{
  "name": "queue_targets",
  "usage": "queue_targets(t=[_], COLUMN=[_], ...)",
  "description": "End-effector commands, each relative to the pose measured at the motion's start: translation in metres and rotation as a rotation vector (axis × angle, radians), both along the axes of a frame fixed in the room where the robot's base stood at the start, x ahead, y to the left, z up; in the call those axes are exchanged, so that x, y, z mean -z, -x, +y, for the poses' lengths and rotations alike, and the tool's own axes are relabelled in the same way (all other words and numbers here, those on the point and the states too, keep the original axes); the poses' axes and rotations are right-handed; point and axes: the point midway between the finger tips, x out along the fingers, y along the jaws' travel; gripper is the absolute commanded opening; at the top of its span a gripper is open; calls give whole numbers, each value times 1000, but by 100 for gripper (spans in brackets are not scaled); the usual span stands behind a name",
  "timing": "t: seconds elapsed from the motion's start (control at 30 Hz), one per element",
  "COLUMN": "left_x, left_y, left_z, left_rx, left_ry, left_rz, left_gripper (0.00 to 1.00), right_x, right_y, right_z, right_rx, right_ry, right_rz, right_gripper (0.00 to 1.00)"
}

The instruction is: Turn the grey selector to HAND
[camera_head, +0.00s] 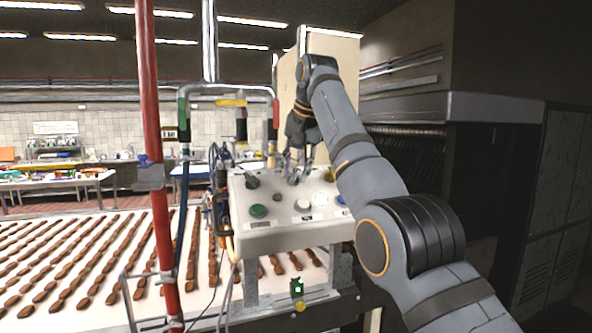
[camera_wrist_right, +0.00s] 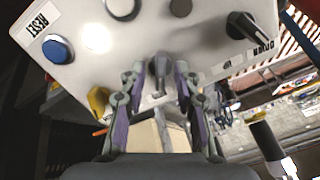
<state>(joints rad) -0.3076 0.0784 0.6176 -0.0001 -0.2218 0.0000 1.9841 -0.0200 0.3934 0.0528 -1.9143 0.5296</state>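The control box (camera_head: 285,236) has a pale sloping top with several knobs and buttons. My right gripper (camera_head: 299,178) reaches down to its far part. In the right wrist view, the grey selector (camera_wrist_right: 160,68) shows between the two fingers of this gripper (camera_wrist_right: 160,80). The fingers are apart, one on each side of the selector, with a narrow gap visible. Whether either finger touches it is unclear. In the head view the fingers largely hide the selector. I cannot read its position label. My left gripper is in neither view.
On the box are a black selector (camera_head: 252,181), a green button (camera_head: 259,211), a white button (camera_head: 303,204) and a blue button (camera_wrist_right: 57,49). A red post (camera_head: 155,200) stands left. Behind is a conveyor (camera_head: 80,222) with rows of brown pieces.

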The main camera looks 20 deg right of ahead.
Motion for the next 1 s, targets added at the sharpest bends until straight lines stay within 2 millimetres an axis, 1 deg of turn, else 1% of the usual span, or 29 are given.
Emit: queue_targets(t=[0.03, 0.1, 0.2, 0.4, 0.5, 0.77, 1.0], left_x=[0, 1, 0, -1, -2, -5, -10], left_y=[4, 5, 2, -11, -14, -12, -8], left_z=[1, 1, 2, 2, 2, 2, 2], left_rx=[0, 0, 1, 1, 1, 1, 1], left_ry=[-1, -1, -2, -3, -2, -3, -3], left_rz=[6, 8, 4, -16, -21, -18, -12], left_gripper=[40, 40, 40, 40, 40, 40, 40], right_x=[0, 0, 0, 0, 0, -1, -2], right_y=[0, 0, 0, 0, 0, 0, 0], right_z=[0, 0, 0, 0, 0, 0, 0], right_rx=[0, 0, 0, 0, -6, -83, -248], right_ry=[0, 0, 0, 0, 3, 48, 145], right_rz=[1, 1, 1, 0, 0, -2, -7], right_gripper=[22, 13, 0, 0, 0, 0, 0])
